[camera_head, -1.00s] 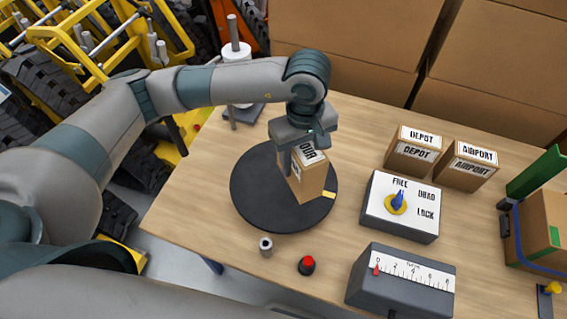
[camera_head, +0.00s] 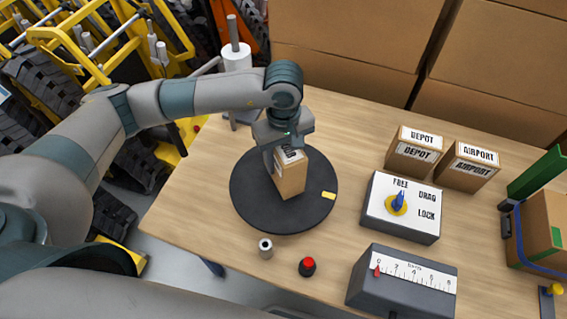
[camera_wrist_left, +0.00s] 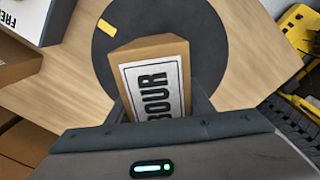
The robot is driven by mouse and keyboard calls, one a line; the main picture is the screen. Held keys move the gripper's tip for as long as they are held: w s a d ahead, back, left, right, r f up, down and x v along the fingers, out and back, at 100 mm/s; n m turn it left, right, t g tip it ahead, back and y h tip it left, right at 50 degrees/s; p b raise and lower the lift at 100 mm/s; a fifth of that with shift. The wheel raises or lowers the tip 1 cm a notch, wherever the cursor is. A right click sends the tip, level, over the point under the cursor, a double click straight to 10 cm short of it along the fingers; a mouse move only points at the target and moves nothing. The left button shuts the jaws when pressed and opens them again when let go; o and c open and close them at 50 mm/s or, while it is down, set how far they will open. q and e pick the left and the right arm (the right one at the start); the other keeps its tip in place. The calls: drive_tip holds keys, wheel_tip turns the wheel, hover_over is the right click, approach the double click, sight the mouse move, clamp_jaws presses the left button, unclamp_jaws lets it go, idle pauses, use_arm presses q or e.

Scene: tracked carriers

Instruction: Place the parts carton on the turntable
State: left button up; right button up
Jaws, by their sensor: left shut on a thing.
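The parts carton (camera_head: 291,178) is a small brown box with a white label with black letters, partly hidden by my gripper. The carton also shows in the left wrist view (camera_wrist_left: 150,45), where its label reads "BOUR" at the visible end. My left gripper (camera_head: 276,160) is shut on the carton from above. The black round turntable (camera_head: 255,211) lies on the wooden table, with a yellow mark near its right edge. The carton is over the turntable; I cannot tell whether its bottom touches. My right gripper is not in view.
A switch box (camera_head: 403,224) with a blue knob stands right of the turntable. A gauge box (camera_head: 402,281), a red button (camera_head: 307,266) and a small metal cylinder (camera_head: 265,248) are at the front. DEPOT (camera_head: 413,160) and AIRPORT (camera_head: 465,172) cartons stand behind.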

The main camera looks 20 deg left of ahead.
use_arm(q)
wheel_tip(320, 180, down, 2)
drive_tip(key=shift+f, duration=0.1)
drive_tip(key=shift+f+b, duration=0.1)
drive_tip(key=shift+b, duration=0.25)
drive_tip(key=o, duration=1.4)
